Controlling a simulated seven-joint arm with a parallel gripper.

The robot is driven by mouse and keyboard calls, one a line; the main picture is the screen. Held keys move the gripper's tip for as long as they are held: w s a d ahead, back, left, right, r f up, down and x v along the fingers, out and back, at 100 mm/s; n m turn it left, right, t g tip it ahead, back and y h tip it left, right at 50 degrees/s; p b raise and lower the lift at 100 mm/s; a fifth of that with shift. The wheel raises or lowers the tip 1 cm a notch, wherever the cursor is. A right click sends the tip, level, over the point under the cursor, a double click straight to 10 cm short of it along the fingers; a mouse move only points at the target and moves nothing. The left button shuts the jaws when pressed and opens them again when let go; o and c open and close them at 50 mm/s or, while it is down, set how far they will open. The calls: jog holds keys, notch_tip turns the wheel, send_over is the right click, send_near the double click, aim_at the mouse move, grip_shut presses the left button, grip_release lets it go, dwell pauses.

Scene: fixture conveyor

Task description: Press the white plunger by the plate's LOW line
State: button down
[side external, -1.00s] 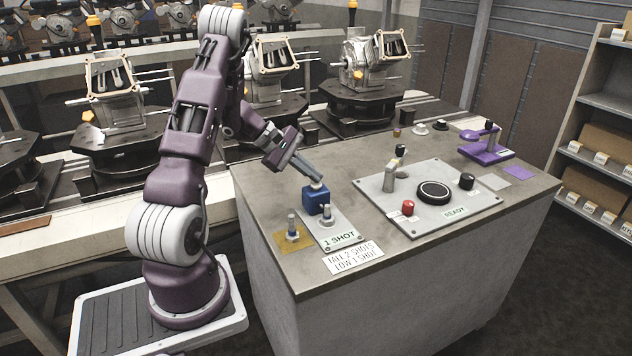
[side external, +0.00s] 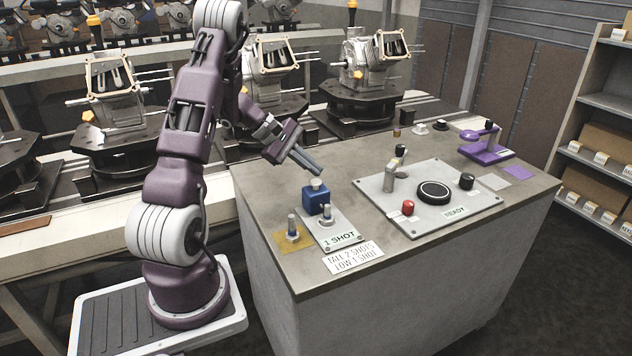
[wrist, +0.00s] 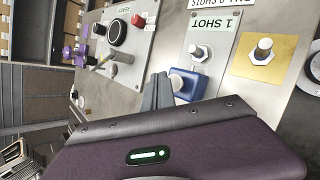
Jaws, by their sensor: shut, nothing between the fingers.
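A white plunger (side external: 317,184) stands on top of a blue block (side external: 316,200) at the left part of the bench. The plunger also shows in the wrist view (wrist: 176,82), beside my fingers. My gripper (side external: 319,173) is shut and empty, tilted down, with its tips just above the plunger and apart from it in the side view. It also shows in the wrist view (wrist: 158,76). A plate (side external: 353,257) at the bench's front edge reads TALL 2 SHOTS and LOW 1 SHOT.
A metal post (side external: 326,215) stands in front of the block, and another on a yellow pad (side external: 292,234). To the right is a READY panel (side external: 467,208) with a red button (side external: 408,208), a black button (side external: 433,191) and a lever (side external: 389,179). A purple stand (side external: 486,150) sits farther back.

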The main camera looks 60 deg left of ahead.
aim_at(313, 181)
jog(key=shift+r, duration=2.5)
jog(key=shift+d, duration=0.15)
jog(key=s+d+r+m+g, duration=0.1)
jog(key=d+r+m, duration=0.3)
jog(key=d, duration=0.4)
jog(key=s+d+r+m+g+h, duration=0.1)
jog(key=d+r+m+g, duration=0.15)
jog(key=d, duration=0.55)
jog(key=s+d+r+m+g, duration=0.1)
jog(key=d+r+m, duration=0.3)
jog(key=d, duration=0.4)
jog(key=s+d+m+t+y, duration=0.1)
jog(key=s+d+m+y, duration=0.1)
jog(key=s+d+m, duration=0.2)
jog(key=s+d+r+m+y, duration=0.1)
jog(key=s+d+m, duration=0.3)
jog(key=s, duration=0.9)
jog(key=m+y, duration=0.1)
jog(key=m, duration=0.2)
jog(key=shift+m+t+y, duration=0.35)
jog(key=shift+y, duration=0.05)
